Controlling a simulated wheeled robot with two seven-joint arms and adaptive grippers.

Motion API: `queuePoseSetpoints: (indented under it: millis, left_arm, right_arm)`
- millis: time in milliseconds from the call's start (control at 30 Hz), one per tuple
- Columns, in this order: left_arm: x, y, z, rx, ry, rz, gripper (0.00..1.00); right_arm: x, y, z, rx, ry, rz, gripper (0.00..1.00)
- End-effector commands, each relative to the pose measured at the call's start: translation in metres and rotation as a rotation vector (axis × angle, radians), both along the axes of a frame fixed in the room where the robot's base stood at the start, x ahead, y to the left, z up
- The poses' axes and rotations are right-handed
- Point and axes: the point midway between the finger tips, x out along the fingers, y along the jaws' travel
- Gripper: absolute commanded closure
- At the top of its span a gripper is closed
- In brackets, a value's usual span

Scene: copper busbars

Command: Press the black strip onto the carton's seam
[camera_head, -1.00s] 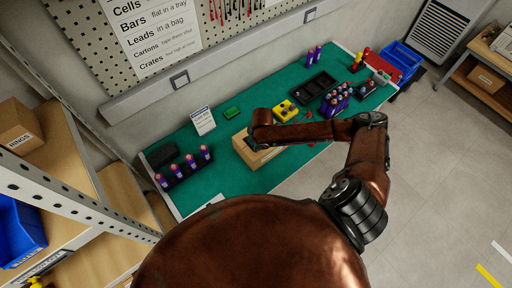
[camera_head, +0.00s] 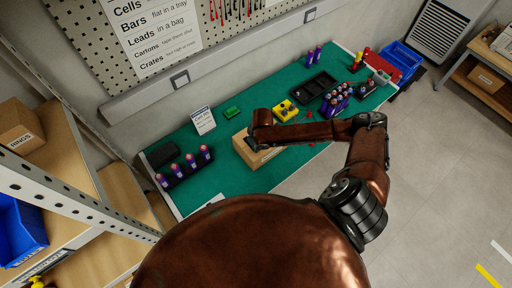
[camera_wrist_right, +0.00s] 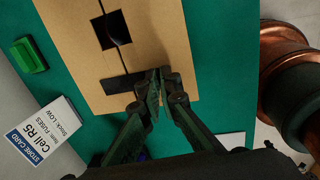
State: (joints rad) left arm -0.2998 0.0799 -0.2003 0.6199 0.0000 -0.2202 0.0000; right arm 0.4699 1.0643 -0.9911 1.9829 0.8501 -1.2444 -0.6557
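The brown carton (camera_head: 242,150) lies on the green bench top, and my right gripper (camera_head: 252,146) is over it. In the right wrist view the carton (camera_wrist_right: 70,40) shows its top, with a dark seam line and a black square patch (camera_wrist_right: 112,30) across it. The black strip (camera_wrist_right: 123,83) lies across the seam lower down. My right gripper (camera_wrist_right: 157,78) has its fingertips together at the strip's right end and hides that end. I cannot tell whether the fingertips press on the strip or are just above it. My left gripper is not in view.
A store card (camera_head: 203,121), a green block (camera_head: 232,112) and a yellow box (camera_head: 286,110) stand behind the carton. A rack with several purple cells (camera_head: 183,170) is to the left. A black tray (camera_head: 314,85) and more cells are to the right.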

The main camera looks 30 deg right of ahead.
Motion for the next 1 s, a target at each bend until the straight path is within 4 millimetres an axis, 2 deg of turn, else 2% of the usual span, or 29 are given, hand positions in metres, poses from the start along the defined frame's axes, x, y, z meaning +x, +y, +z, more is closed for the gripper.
queuePoseSetpoints:
  millis: [33, 300, 633, 767, 1000]
  left_arm:
    - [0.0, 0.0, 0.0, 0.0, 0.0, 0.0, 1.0]
    - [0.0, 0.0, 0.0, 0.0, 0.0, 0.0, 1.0]
    - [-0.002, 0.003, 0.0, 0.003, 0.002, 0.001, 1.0]
    - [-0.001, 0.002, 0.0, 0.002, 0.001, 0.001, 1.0]
    - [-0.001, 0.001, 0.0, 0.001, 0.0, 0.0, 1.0]
  right_arm:
    - [-0.002, 0.0, -0.002, 0.0, 0.004, 0.0, 0.93]
    - [-0.001, 0.0, -0.001, -0.001, 0.002, 0.0, 0.75]
    - [0.0, -0.001, 0.003, -0.001, -0.001, 0.0, 0.75]
    - [-0.001, -0.001, 0.018, -0.001, -0.003, 0.001, 0.75]
    - [-0.008, -0.001, 0.067, -0.002, -0.004, 0.003, 0.75]
